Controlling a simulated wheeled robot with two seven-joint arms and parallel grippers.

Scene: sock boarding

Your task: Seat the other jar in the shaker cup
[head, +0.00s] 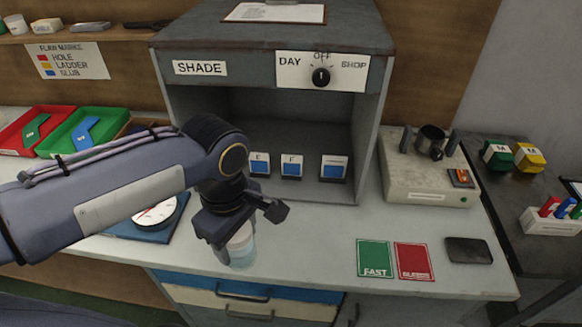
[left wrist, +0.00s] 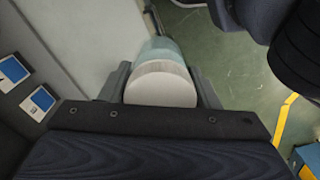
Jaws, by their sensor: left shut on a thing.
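My left gripper (head: 238,222) is shut on a jar (head: 241,248) with a pale lid and a pale blue-green body. It holds the jar near the front edge of the bench, left of centre. In the left wrist view the jar's round lid (left wrist: 162,90) sits between the two fingers. I cannot tell whether the jar touches the bench. The metal shaker cup (head: 432,141) stands on a beige shaker base (head: 425,180) at the right of the bench, well apart from the gripper. I cannot see into the cup. My right gripper is not in view.
A green FAST card (head: 375,258), a red card (head: 414,262) and a dark pad (head: 468,250) lie front right. A dial gauge (head: 155,215) is left. The bench centre is clear.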

